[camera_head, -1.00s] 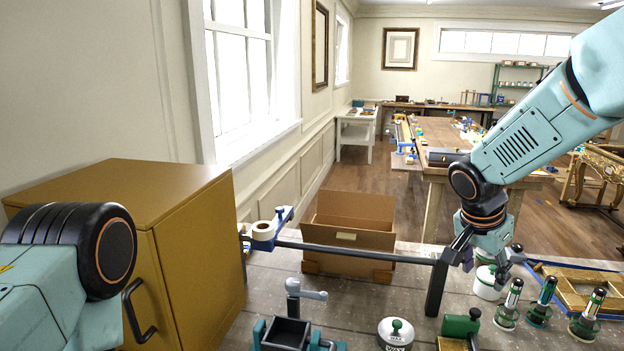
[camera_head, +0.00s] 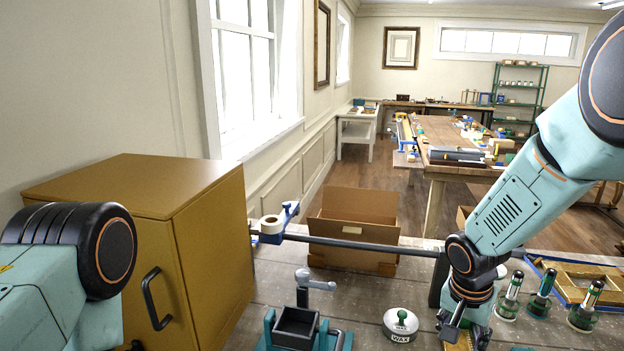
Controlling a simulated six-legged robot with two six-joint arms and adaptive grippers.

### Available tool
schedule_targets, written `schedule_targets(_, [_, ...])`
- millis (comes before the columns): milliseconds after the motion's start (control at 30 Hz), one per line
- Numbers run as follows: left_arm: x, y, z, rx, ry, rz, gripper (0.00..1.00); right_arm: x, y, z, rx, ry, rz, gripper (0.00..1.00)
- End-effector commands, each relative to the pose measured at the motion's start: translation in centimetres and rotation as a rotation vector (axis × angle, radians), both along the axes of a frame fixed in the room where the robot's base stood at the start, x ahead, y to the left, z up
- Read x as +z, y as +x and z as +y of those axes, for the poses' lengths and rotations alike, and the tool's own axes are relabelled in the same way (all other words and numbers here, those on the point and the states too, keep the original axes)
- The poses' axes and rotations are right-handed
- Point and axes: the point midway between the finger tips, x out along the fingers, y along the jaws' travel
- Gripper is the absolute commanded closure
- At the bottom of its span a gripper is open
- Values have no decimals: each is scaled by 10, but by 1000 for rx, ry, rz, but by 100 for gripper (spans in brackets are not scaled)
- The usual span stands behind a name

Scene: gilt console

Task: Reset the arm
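My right arm comes in from the upper right. Its gripper (camera_head: 466,335) points down over the front of the bench, at the bottom edge of the head view. Its fingers look apart, and I see nothing between them. The wrist covers part of the bench behind it. My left arm shows only as a pale teal link with a black joint at the lower left. My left gripper is out of the picture.
A mustard cabinet (camera_head: 212,262) stands at the left. A long dark bar (camera_head: 350,243) crosses before an open cardboard box (camera_head: 357,215).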

Motion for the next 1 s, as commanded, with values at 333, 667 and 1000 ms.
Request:
schedule_targets(333, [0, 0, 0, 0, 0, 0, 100, -141, -154, 50, 342, 164, 127, 49])
schedule_targets(667, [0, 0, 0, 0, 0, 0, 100, -185, -308, 54, 619, 144, 183, 49])
schedule_targets(1000, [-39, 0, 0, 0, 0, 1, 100, -221, -341, 48, 703, 105, 196, 49])
